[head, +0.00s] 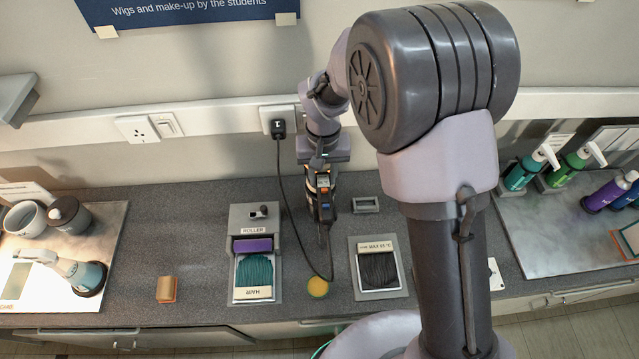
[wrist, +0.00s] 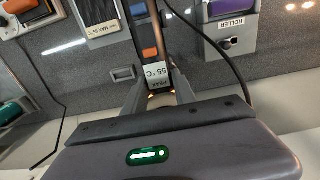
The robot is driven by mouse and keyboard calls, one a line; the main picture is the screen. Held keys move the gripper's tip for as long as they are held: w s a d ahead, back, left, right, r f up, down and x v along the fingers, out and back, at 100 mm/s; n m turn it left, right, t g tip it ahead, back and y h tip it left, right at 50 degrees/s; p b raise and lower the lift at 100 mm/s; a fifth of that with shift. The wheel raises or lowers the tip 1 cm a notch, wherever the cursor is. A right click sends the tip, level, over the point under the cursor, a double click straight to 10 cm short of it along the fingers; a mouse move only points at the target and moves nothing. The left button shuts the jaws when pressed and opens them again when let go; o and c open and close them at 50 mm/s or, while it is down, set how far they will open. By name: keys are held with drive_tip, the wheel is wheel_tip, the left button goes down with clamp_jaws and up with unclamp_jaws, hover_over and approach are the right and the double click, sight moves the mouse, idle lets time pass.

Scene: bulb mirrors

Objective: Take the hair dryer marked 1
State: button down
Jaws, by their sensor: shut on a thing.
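My gripper (head: 322,190) is shut on a dark hair dryer (head: 325,209) above the grey counter. The wrist view shows its fingers (wrist: 158,98) on both sides of the hair dryer (wrist: 149,30). It has an orange button, and its white label reads "PEAK 55 °C". A black cord (head: 287,195) hangs in a loop from the dryer's lower end and runs up to a black plug (head: 278,128) in the wall socket. The plug bears a white 1. Whether the dryer touches the counter I cannot tell.
A teal hair tray (head: 253,277) with a roller holder (head: 254,217) stands left of the cord, a dark hair tray (head: 379,268) right. A yellow disc (head: 318,287) lies between them.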

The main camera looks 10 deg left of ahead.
drive_tip(key=shift+r+p, duration=2.1)
drive_tip(key=shift+r, duration=1.25)
